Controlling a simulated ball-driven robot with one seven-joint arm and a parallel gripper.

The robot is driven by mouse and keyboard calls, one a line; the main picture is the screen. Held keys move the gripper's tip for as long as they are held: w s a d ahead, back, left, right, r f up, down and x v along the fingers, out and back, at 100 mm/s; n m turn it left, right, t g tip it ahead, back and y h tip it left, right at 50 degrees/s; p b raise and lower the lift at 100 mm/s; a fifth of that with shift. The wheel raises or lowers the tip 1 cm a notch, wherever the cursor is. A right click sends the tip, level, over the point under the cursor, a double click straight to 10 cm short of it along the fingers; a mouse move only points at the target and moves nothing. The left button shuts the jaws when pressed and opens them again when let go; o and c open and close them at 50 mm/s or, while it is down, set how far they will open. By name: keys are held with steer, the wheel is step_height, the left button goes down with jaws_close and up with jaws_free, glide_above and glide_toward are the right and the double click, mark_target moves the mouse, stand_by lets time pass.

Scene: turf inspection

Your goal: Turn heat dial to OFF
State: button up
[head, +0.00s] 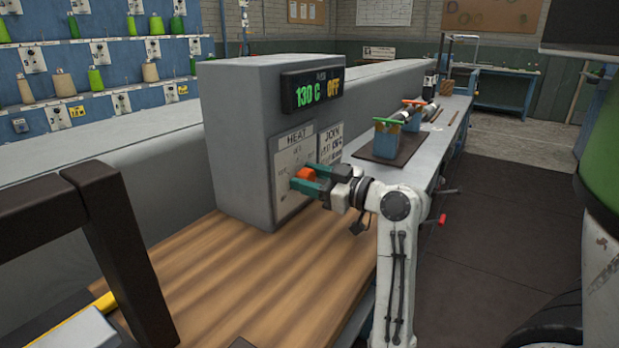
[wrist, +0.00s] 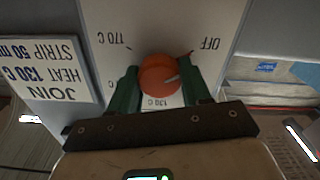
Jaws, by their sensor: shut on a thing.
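The orange heat dial (head: 306,174) is on the white HEAT panel (head: 290,155) on the grey box's face. My gripper (head: 307,180) reaches it from the right, its green fingers on either side of the dial. In the wrist view, where the lettering is upside down, the dial (wrist: 158,74) sits between the fingers of my gripper (wrist: 160,84), shut on it. The display (head: 312,90) reads 130 C in green and OFF in orange.
A JOIN card (head: 331,143) is right of the HEAT panel. The wooden worktop (head: 230,280) before the box is clear. A dark frame (head: 120,240) stands at left. A blue stand (head: 387,140) is on a dark mat behind my arm.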

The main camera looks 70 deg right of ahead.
steer(key=shift+r, duration=0.5)
steer(key=o, duration=1)
steer(key=shift+f, duration=0.25)
steer(key=v, duration=1.1)
steer(key=shift+a, duration=0.1)
